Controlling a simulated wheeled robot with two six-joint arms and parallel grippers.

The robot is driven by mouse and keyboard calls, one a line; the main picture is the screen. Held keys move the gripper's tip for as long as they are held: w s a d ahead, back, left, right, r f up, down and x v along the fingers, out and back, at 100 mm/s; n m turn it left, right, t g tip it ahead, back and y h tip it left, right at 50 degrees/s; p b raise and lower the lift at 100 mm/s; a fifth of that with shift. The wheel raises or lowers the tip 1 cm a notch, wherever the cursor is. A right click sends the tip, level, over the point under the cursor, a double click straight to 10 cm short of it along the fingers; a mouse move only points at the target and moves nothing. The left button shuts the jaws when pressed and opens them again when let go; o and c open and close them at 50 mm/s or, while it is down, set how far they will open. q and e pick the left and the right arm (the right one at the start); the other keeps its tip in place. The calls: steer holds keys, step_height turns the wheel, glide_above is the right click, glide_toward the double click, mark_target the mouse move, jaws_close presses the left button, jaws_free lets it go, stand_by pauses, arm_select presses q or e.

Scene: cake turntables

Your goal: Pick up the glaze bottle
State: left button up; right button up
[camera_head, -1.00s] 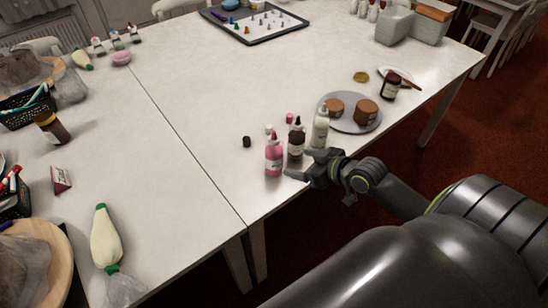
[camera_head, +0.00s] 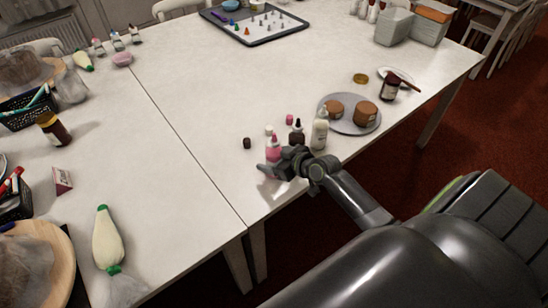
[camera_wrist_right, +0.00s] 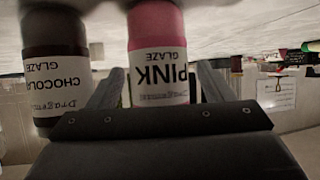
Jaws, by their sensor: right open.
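The pink glaze bottle (camera_head: 273,147) stands upright near the table's front edge, its lower part hidden behind my right gripper (camera_head: 276,165). In the right wrist view the pink bottle (camera_wrist_right: 158,60) appears upside down between my two open fingers (camera_wrist_right: 160,88), with its "PINK GLAZE" label facing the camera. The fingers are not closed on it. The chocolate glaze bottle (camera_head: 297,132) stands close beside it, and its label shows outside the left finger in the wrist view (camera_wrist_right: 56,70). A white bottle (camera_head: 320,133) stands to the right of it. My left gripper is not in view.
A grey round plate (camera_head: 347,124) with two brown cakes sits just right of the white bottle. The table's middle (camera_head: 210,90) is clear.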

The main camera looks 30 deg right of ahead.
mark_target(274, 134)
steer(key=shift+c, duration=0.3)
steer(key=c, duration=0.7)
step_height(274, 134, up, 10)
steer(key=shift+r, duration=0.1)
